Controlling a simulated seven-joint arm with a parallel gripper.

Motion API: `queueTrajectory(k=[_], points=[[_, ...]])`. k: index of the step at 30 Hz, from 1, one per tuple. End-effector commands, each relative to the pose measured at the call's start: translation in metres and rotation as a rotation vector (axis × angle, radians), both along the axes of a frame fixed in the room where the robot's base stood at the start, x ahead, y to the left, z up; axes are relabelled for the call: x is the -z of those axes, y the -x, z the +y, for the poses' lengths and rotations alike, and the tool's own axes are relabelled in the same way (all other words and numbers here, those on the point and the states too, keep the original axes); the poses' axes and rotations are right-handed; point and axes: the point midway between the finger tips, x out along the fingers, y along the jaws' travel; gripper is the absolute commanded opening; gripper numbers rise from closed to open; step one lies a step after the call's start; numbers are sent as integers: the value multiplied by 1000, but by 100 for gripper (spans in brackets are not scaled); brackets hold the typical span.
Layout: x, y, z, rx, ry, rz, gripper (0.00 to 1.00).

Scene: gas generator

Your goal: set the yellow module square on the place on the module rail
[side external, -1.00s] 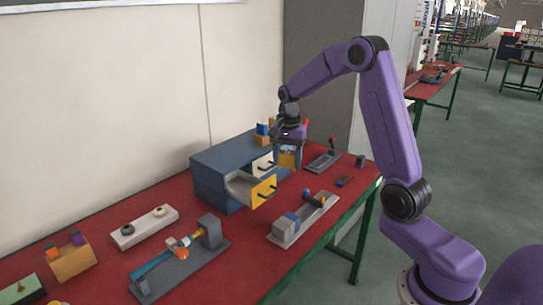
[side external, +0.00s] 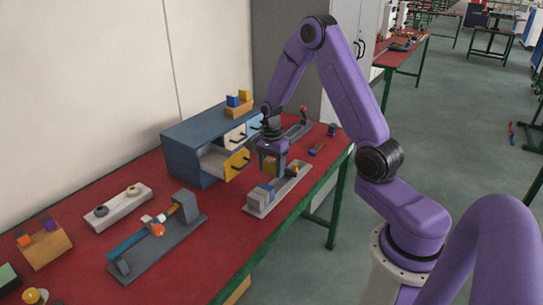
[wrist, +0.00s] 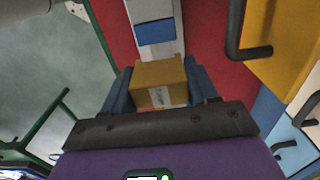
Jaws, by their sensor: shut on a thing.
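The yellow module (wrist: 158,82) is a block with a pale label on its near face, held between the two dark blue fingers of my gripper (wrist: 160,92) in the wrist view. In the side external view my gripper (side external: 271,158) points down with the yellow module (side external: 269,166) between its fingers, close above the module rail (side external: 286,187). The rail is a long light grey base. Grey and blue modules (side external: 262,193) sit on its near part. The wrist view shows a blue module (wrist: 155,32) beyond the yellow one. The yellow module's underside and the spot below it are hidden.
A blue cabinet (side external: 186,160) stands left of my gripper, with a yellow-fronted drawer (side external: 236,164) pulled out towards the rail. A grey fixture with a blue bar (side external: 127,246) lies nearer. A lever base (side external: 297,131) stands behind. Red table surface is clear between the rail and the fixture.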

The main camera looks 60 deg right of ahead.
Motion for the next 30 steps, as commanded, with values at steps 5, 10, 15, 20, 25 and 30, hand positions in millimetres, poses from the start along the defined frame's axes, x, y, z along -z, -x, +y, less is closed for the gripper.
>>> queueTrajectory(k=[5,10,15,20,25,30], points=[[3,0,0,0,0,0,28],[3,0,0,0,0,0,28],[3,0,0,0,0,0,28],[17,0,0,0,-1,3,28],[34,0,0,0,-1,2,28],[49,0,0,0,-1,2,28]])
